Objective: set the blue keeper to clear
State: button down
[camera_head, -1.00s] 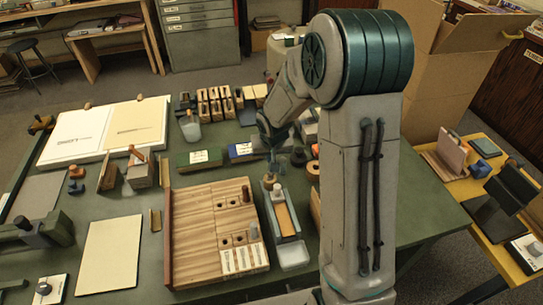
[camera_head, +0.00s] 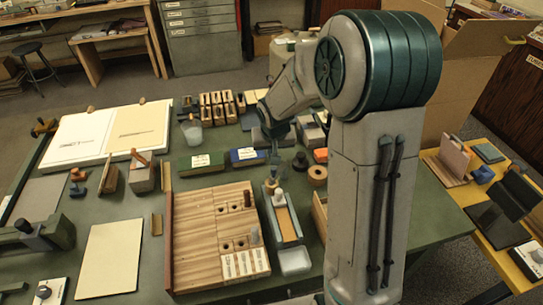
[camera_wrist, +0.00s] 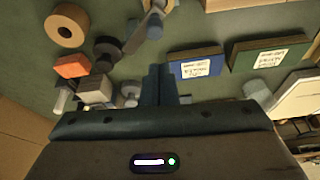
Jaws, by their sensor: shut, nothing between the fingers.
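A blue block with a white label (camera_head: 244,157) lies on the green table, right of a similar green block (camera_head: 201,163). The blue block (camera_wrist: 196,66) and green block (camera_wrist: 268,56) also show in the wrist view. I cannot tell whether the blue block is the keeper, and its label is too small to read. My gripper (camera_head: 274,152) is just right of the blue block, apparently above the table. In the wrist view its fingers (camera_wrist: 159,70) are shut and empty.
A wooden board with holes (camera_head: 205,232) and a narrow grey tray (camera_head: 286,222) stand nearer me. A wooden ring (camera_head: 317,175), an orange block (camera_head: 320,155) and dark knobs crowd right of my gripper. Small wooden blocks (camera_head: 215,105) stand behind.

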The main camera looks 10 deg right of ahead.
jog(key=v, duration=0.9)
jog(key=shift+r, duration=0.25)
jog(key=s+d+r, duration=0.1)
jog(key=s, duration=1)
jog(key=s+d+r+n+g, duration=0.1)
jog(key=s, duration=1)
jog(key=shift+s+r, duration=0.25)
jog(key=shift+r, duration=0.05)
